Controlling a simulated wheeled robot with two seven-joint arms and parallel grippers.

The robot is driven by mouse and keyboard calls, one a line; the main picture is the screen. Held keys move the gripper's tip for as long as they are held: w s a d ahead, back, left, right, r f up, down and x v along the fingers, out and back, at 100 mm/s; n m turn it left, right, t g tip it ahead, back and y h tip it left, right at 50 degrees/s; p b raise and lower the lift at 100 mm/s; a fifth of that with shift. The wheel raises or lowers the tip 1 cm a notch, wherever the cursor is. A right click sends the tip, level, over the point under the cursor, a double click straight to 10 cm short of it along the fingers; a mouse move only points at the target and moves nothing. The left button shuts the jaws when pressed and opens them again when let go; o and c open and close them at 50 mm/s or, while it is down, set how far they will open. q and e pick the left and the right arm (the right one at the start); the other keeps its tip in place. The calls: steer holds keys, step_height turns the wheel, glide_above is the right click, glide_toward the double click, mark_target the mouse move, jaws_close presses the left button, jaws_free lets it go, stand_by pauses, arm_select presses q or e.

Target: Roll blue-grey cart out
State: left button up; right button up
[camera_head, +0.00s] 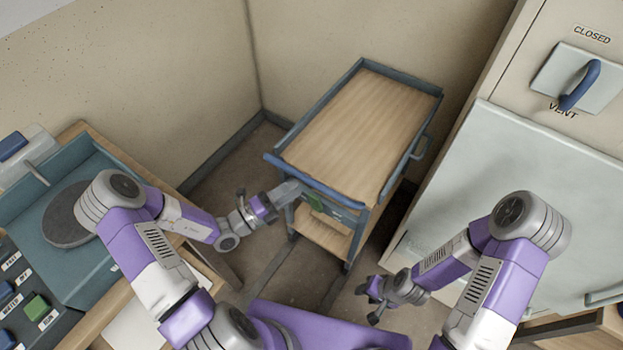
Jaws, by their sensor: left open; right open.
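The blue-grey cart (375,66) stands in the corner ahead, between a workbench on the left and a large pale cabinet on the right. It has a bare wooden top (358,130), a raised blue-grey rim and a lower wooden shelf. A side handle (423,147) shows on its right. My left gripper (293,190) is open at the cart's near left corner, close to its front edge. I cannot tell whether it touches the cart. My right gripper (367,301) is open and empty, low in front of the cart and apart from it.
The workbench on the left holds a blue-grey basin with a dark round disc (66,214) and a labelled button panel (25,300). The cabinet (520,190) on the right has a blue vent lever (580,86). Walls close in behind the cart. Some floor (258,238) is clear before it.

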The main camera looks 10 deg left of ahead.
arm_select(q)
steer(key=b+x, duration=0.1)
steer(key=x, duration=0.6)
steer(key=shift+w, duration=0.2)
steer(key=shift+r, duration=0.1)
jaws_close()
